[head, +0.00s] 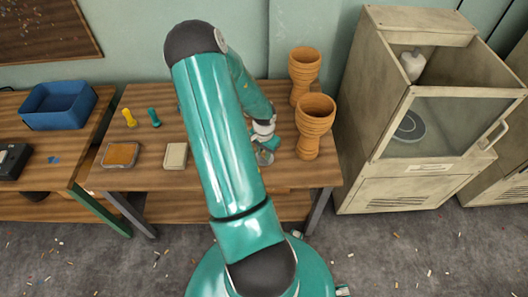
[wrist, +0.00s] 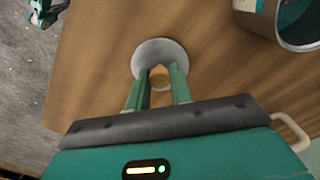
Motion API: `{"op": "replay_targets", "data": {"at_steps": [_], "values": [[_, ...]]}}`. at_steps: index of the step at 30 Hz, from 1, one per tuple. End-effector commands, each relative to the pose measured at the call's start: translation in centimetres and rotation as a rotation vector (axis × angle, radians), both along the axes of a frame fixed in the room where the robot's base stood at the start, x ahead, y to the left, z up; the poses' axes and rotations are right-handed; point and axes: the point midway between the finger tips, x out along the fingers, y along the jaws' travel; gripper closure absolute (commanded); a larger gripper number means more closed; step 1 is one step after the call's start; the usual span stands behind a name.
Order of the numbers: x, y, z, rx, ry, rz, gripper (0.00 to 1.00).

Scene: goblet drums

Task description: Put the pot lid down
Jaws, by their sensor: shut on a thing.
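The pot lid (wrist: 152,52) is a round grey disc with a yellowish knob, in the wrist view. My gripper (wrist: 158,76) has its two green fingers closed around the knob. The lid is over the wooden table top; whether it touches the wood I cannot tell. In the head view my gripper (head: 264,146) is low over the table, partly hidden by my arm, with the lid (head: 264,158) just visible below it. A grey metal vessel with a teal inside (wrist: 277,20) shows at the upper right of the wrist view, apart from the lid.
Two orange goblet drums (head: 315,125) (head: 304,72) stand right of my gripper. A beige cabinet (head: 425,172) is farther right. A yellow and a teal small item, an orange-filled tray (head: 120,154) and a cream block (head: 175,156) lie left. A blue bin (head: 58,105) is on the left table.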

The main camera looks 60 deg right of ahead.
Motion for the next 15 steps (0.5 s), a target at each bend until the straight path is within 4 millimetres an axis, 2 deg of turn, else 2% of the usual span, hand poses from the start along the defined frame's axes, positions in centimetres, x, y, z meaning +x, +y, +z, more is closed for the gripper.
{"op": "replay_targets", "data": {"at_steps": [8,9,11,15], "values": [[-0.01,0.00,-0.27,0.000,0.000,0.000,1.00],[0.01,0.01,-0.21,0.000,0.000,0.000,0.70],[0.01,0.02,-0.21,0.000,0.000,0.000,0.58],[0.02,0.03,-0.20,0.000,0.000,0.000,0.56]]}}
